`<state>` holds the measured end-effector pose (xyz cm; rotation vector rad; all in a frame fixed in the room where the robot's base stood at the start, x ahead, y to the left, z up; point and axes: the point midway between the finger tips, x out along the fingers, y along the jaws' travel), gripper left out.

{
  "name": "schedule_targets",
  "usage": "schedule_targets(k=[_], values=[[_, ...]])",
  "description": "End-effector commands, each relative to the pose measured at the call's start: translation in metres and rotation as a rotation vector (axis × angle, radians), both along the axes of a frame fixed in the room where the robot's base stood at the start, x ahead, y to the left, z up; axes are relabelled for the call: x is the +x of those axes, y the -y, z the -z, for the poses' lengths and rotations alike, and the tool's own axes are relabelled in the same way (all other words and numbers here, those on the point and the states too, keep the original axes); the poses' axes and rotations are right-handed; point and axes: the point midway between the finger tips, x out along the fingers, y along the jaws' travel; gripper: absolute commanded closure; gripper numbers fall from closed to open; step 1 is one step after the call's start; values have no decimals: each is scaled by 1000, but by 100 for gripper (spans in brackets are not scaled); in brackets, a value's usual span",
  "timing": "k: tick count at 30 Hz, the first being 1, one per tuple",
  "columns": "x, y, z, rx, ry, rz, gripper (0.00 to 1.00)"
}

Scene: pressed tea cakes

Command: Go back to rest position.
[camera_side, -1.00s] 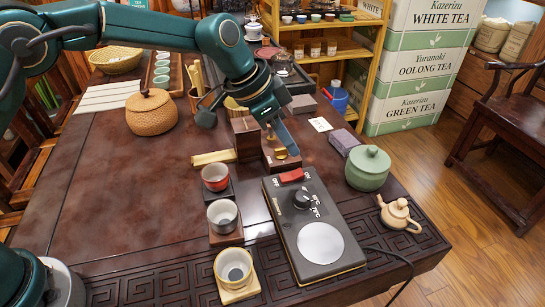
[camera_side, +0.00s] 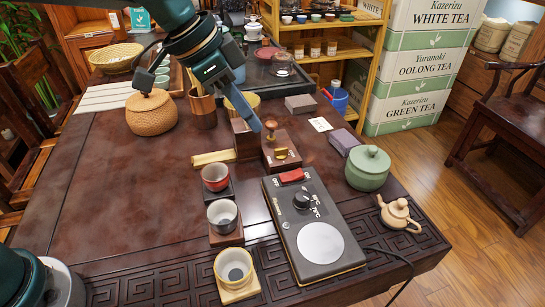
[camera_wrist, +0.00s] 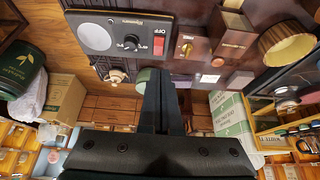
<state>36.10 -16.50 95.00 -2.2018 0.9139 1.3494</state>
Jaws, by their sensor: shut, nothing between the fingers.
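My gripper (camera_side: 252,122) is shut and empty. In the side view it hangs in the air over the table, its tip in front of the small wooden boxes. In the wrist view my gripper (camera_wrist: 159,75) shows as closed dark fingers at the middle. The dark table (camera_side: 110,215) lies below. The black hot plate (camera_side: 318,240) with its red switch stands at the front right and also shows at the upper left of the wrist view (camera_wrist: 97,36).
A wooden box with a brass knob (camera_side: 281,155) stands near my gripper. A green lidded jar (camera_side: 367,168), a small teapot (camera_side: 399,214), a red cup (camera_side: 215,177), a grey cup (camera_side: 222,214) and a woven lidded pot (camera_side: 150,112) stand around. The table's left part is clear.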

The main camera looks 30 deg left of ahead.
Motion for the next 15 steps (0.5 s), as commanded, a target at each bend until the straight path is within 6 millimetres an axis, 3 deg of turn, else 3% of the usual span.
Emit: schedule_targets(k=[4, 8, 11, 15], values=[[1, -1, -2, -1, 4, -4, 100], [1, -8, -25, -11, 61, -20, 100], [-10, -19, -48, -8, 112, -40, 100], [-42, -43, -71, 3, 154, -119, 100]])
